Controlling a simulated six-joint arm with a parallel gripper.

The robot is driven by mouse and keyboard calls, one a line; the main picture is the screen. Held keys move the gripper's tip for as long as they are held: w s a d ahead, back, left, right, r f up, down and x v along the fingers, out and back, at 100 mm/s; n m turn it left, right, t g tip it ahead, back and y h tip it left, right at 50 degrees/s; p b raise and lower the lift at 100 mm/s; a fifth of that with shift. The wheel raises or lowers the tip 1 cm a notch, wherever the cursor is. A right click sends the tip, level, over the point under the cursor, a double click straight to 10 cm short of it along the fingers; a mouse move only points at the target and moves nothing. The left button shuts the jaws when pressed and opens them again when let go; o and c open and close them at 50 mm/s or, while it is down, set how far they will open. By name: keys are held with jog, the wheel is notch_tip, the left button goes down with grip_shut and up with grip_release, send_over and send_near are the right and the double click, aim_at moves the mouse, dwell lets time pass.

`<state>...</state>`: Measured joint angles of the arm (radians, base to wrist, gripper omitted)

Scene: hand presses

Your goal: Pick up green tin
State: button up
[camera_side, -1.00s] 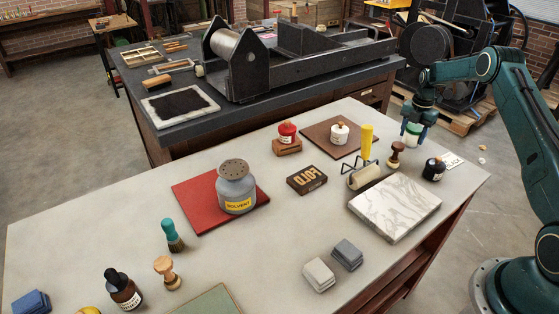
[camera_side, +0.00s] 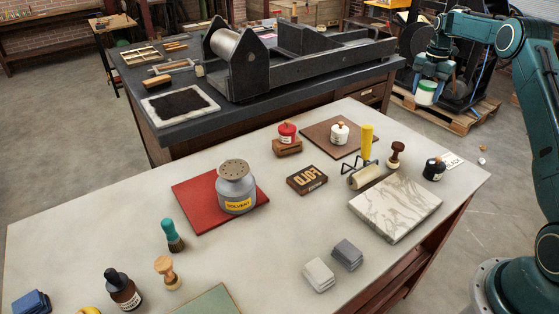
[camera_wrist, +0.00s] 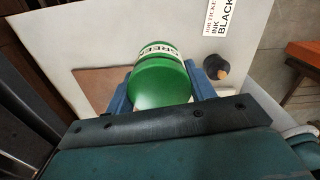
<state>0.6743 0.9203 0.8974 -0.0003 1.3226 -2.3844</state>
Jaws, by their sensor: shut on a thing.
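The green tin (camera_side: 427,92) is green with a white band. In the side view it hangs upright in my gripper (camera_side: 432,80), raised well above the far right end of the table. In the wrist view the tin (camera_wrist: 158,78) sits between the two blue fingers of my gripper (camera_wrist: 160,90), which are shut on it. Its green end faces the wrist camera, and the white label with dark letters partly shows beyond it.
A white tin (camera_side: 339,133) stands on a brown board. A label card (camera_side: 453,160) lies near the right edge.

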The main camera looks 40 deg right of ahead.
aim_at(428, 84)
jog(key=shift+r, duration=1.9)
